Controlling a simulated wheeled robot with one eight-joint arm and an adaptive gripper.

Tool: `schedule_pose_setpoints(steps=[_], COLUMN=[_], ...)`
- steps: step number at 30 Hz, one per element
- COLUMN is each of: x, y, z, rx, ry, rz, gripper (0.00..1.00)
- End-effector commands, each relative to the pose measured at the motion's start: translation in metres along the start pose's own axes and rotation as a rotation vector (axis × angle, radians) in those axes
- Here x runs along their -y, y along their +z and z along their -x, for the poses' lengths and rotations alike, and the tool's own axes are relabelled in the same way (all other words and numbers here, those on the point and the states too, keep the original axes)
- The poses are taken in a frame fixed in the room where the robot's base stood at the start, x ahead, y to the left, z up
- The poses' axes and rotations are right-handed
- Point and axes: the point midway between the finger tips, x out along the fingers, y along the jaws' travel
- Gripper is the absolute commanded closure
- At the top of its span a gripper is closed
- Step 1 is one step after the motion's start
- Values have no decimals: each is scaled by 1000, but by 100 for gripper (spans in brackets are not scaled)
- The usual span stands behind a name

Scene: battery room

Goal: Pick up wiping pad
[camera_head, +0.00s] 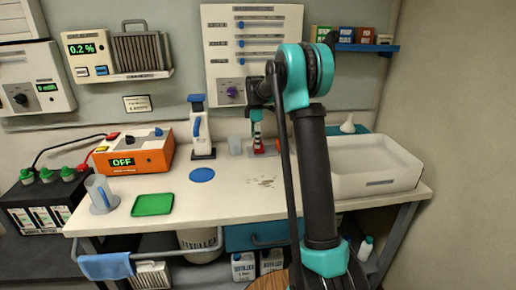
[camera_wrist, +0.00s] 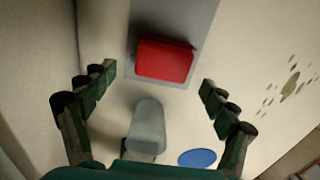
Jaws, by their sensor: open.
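A red block-like pad (camera_wrist: 165,60), which I take for the wiping pad, lies on a grey plate (camera_wrist: 201,20) in the wrist view. In the head view its red (camera_head: 268,150) shows in part at the back of the white bench, below my arm's end. My gripper (camera_wrist: 157,78) is open and empty. Its two fingers stand wide apart, on the left and right of the pad's near edge, with no visible contact. In the head view my gripper (camera_head: 258,139) points down just above the red; its fingers partly hide it.
A grey cup (camera_wrist: 147,128) stands close by, between my fingers in the wrist view. A blue disc (camera_head: 202,175), brown stains (camera_head: 265,183), a white bottle (camera_head: 202,130), a green tray (camera_head: 153,204) and a white basin (camera_head: 378,182) share the bench. The front middle is mostly clear.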

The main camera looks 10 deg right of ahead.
Motion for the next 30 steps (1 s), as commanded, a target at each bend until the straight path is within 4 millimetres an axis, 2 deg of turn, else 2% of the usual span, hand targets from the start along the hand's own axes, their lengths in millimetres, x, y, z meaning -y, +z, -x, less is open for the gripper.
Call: schedule_pose_setpoints(steps=[3,6,14,27,30], x=[0,1,1,1,1], y=[1,1,1,1,1], z=[-17,-25,-27,-26,-26], rx=[0,0,0,0,0], ry=[0,0,0,0,0], rz=[0,0,-1,-1,-1], gripper=[14,14,14,67,72])
